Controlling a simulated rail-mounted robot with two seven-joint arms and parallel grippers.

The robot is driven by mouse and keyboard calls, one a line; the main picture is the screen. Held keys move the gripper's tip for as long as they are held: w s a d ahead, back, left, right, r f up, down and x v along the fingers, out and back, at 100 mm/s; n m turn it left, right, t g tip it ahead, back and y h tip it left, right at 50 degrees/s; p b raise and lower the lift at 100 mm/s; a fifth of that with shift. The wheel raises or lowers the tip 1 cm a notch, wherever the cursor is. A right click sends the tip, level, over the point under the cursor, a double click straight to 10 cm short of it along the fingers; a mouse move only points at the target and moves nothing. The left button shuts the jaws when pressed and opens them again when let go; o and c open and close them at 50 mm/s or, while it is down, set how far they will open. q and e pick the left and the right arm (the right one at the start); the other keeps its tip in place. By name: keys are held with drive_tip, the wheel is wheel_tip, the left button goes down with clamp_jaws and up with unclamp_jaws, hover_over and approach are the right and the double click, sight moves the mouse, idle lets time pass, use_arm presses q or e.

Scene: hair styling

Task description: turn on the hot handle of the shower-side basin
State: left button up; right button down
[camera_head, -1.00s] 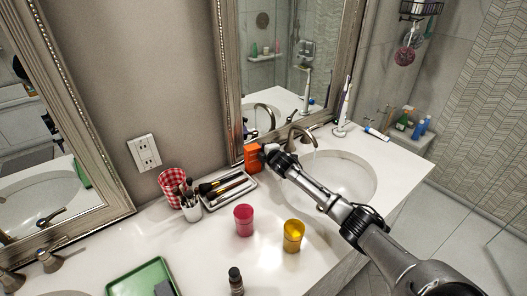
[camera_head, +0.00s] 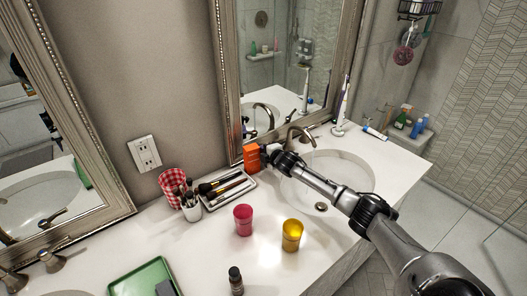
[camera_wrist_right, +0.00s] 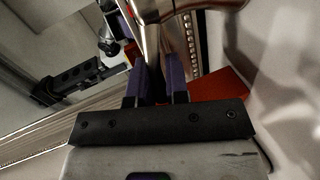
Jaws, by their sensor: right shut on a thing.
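The shower-side basin (camera_head: 352,170) is sunk in the white counter, with a curved metal faucet (camera_head: 303,131) behind it. My right gripper (camera_head: 268,150) is at the handle position left of the faucet, beside an orange box. In the right wrist view, its two dark purple fingers (camera_wrist_right: 156,75) are shut on a shiny metal part, the hot handle (camera_wrist_right: 151,36). In the head view the gripper hides most of this handle. My right arm crosses over the basin. My left gripper is not in view.
The orange box (camera_head: 251,158) stands close to the gripper's left. A brush tray (camera_head: 240,197), a pink cup (camera_head: 243,220) and a yellow cup (camera_head: 292,236) stand on the counter. An electric toothbrush (camera_head: 341,115) stands right of the faucet. The mirror (camera_head: 285,60) rises close behind.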

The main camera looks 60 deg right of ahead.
drive_tip(key=c, duration=1.1)
unclamp_jaws()
drive_tip(key=shift+s, duration=0.1)
drive_tip(key=shift+s+a+r, duration=0.1)
drive_tip(key=shift+s+a, duration=0.15)
drive_tip(key=shift+s, duration=0.25)
drive_tip(key=b+v, duration=0.1)
drive_tip(key=v, duration=1.1)
drive_tip(key=shift+s+a+r+b, duration=0.15)
drive_tip(key=shift+b, duration=0.2)
